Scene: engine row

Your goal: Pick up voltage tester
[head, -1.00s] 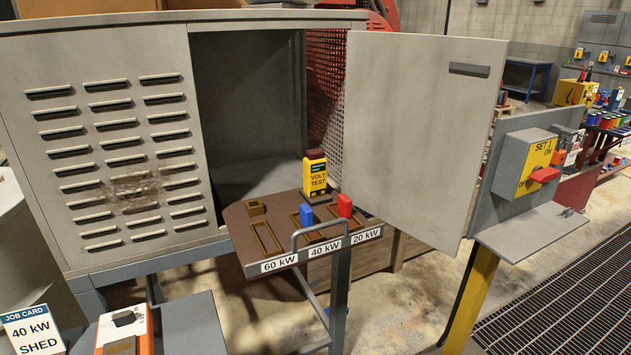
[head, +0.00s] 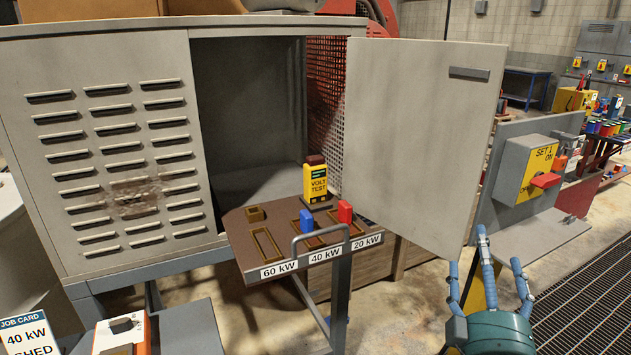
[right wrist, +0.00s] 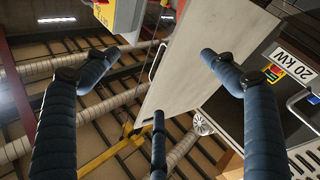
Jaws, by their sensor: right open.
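The voltage tester (head: 318,186) is yellow with a dark top and the words VOLT TEST. It stands upright at the back of the brown pull-out tray (head: 250,267), by the cabinet opening. My right gripper (head: 490,265) has blue fingers spread open and is empty. It is at the lower right of the head view, in front of the switch post and well to the right of the tester. In the right wrist view the open fingers (right wrist: 150,75) show with nothing between them. The tester is not clearly seen there. My left gripper is not in view.
A blue plug (head: 306,223) and a red plug (head: 345,211) stand on the tray in front of the tester. A tray handle (head: 320,231) rises at the front. The open cabinet door (head: 420,140) hangs between the tester and my right gripper. A switch box (head: 526,168) is at right.

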